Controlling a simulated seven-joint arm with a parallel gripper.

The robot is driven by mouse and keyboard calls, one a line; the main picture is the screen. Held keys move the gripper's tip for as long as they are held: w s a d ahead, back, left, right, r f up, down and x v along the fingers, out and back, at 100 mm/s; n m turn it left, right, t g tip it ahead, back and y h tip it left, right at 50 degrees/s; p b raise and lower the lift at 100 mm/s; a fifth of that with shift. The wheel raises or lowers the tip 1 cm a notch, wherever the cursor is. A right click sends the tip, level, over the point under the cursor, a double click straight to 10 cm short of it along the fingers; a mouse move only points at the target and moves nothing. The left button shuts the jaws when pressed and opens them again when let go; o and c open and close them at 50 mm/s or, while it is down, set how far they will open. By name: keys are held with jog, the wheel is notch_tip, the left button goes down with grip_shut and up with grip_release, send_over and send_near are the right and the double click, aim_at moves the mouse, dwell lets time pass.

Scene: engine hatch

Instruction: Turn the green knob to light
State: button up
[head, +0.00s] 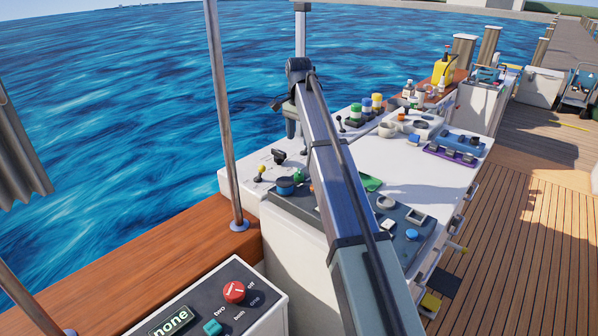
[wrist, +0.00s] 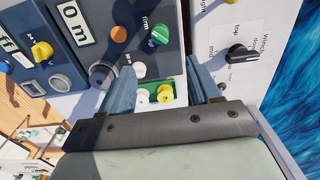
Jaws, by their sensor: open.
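No "light" label is readable. A small green knob (head: 299,175) also shows in the head view, left of my arm; I cannot tell if it is the same one. My gripper (wrist: 163,82) is open, its two blue-grey fingers apart. The green knob appears beyond the fingertips, between their lines, and is not held. In the head view my arm covers part of the console.
An orange button (wrist: 118,34), a yellow knob (wrist: 42,50) and a black knob (wrist: 240,53) are around the green knob. White and yellow pieces (wrist: 165,93) lie in view between the fingers. In the head view, a near box carries a red knob (head: 234,291); a metal pole (head: 224,120) stands left.

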aim_at(299, 171)
notch_tip(299, 171, down, 14)
jog(key=shift+r, duration=0.2)
dwell(0.4)
jog(key=c, duration=1)
